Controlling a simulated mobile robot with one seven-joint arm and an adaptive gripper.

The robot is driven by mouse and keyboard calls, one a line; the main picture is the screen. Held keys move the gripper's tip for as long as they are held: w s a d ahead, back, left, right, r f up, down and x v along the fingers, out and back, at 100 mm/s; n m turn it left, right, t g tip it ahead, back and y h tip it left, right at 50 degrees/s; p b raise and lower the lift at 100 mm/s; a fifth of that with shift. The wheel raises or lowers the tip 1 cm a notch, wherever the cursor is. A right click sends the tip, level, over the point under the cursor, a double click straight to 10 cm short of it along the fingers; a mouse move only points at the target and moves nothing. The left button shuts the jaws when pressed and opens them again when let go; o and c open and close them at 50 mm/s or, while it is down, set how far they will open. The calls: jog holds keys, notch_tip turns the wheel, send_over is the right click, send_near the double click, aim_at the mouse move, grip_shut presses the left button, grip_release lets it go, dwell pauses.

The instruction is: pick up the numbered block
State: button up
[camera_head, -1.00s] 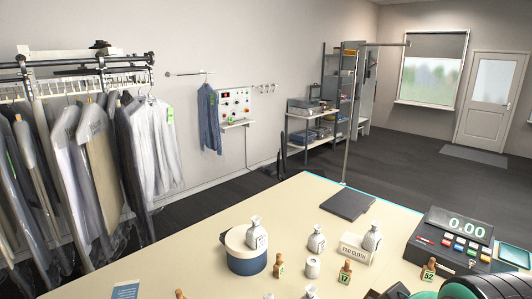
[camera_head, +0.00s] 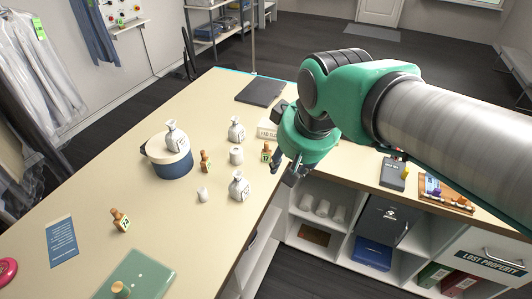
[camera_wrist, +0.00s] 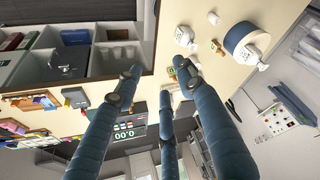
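Several wooden peg-shaped blocks with green number tags stand on the counter. Block 17 (camera_head: 266,151) is beside my gripper (camera_head: 290,172), near the counter's inner edge. Another numbered block (camera_head: 206,160) stands by the round tub, and block 78 (camera_head: 119,220) is farther left. In the wrist view my gripper (camera_wrist: 157,84) has its blue fingers spread apart with nothing between them. A tagged block (camera_wrist: 172,72) shows close to the right fingertip there, apparently not gripped. Another tagged block (camera_wrist: 217,47) is farther off. My arm hides the till area in the head view.
A blue-and-cream tub (camera_head: 170,158) carries a white sack (camera_head: 176,137). More sacks (camera_head: 236,132) (camera_head: 239,186) and a white cylinder (camera_head: 236,156) crowd around block 17. A card sign (camera_head: 267,128) and dark pad (camera_head: 260,91) lie behind.

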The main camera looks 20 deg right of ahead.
jog(key=w+d+f+g+p, duration=0.1)
jog(key=w+d+p, duration=0.15)
jog(key=w, duration=0.95)
jog(key=w+d+g+p, duration=0.1)
jog(key=w+d+p, duration=0.15)
jog(key=w, duration=0.95)
jog(key=w+d+f+g+p, duration=0.1)
jog(key=w+d+f+p, duration=0.1)
jog(key=w+f, duration=0.6)
jog(key=w+d+f+n+g+p, duration=0.1)
jog(key=w+d+f+p, duration=0.2)
jog(key=w+f, duration=0.6)
jog(key=shift+w+d+f+n+g, duration=0.15)
jog(key=shift+w+f+n+g, duration=0.2)
jog(key=shift+f, duration=0.25)
jog(key=shift+s, duration=0.15)
send_over(266, 151)
jog(key=w, duration=0.1)
jog(key=shift+d+f+p, duration=0.2)
jog(key=shift+f+p, duration=0.1)
jog(key=shift+f, duration=4)
jog(key=shift+f+p, duration=0.3)
jog(key=shift+f, duration=2.3)
